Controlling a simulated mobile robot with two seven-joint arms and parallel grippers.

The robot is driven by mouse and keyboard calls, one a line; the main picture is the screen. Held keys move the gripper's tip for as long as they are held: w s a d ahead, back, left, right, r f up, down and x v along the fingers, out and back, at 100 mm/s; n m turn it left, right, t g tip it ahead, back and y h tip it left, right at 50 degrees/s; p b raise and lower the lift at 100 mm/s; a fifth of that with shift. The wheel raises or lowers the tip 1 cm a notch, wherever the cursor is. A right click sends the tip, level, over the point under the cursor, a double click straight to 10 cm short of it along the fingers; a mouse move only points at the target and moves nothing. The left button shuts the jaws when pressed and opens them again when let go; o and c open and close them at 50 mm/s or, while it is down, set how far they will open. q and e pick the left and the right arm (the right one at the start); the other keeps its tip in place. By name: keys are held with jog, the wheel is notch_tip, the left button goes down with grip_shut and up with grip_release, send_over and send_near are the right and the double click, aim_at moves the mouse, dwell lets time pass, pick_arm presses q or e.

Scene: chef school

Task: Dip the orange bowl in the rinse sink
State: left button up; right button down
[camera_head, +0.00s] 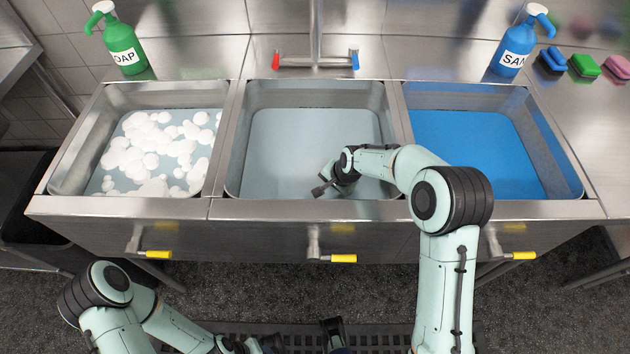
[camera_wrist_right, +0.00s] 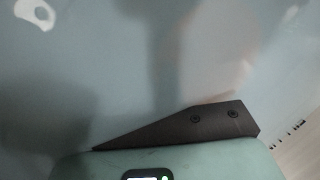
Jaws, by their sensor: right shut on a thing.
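The rinse sink (camera_head: 262,165) is the middle basin, holding clear greyish water. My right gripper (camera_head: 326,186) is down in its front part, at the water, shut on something. The orange bowl does not show clearly in either view; a faint brownish tint under the water in the right wrist view may be part of it. In that view one dark finger of my right gripper (camera_wrist_right: 185,128) lies against the water. My left gripper (camera_head: 305,343) is low at the bottom edge of the head view, in front of the counter and partly cut off; its opening is unclear.
The left basin (camera_head: 70,165) holds water with white suds, the right basin (camera_head: 565,165) blue liquid. A green soap bottle (camera_head: 122,45), a blue sanitizer bottle (camera_head: 515,45) and coloured sponges (camera_head: 584,67) stand behind. A faucet (camera_head: 316,45) rises behind the middle basin.

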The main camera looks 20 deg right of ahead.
dwell(0.3)
jog(key=shift+w+a, duration=0.15)
jog(key=shift+a, duration=0.45)
jog(key=shift+d, duration=0.1)
jog(key=shift+s+d, duration=0.2)
jog(key=shift+d, duration=0.35)
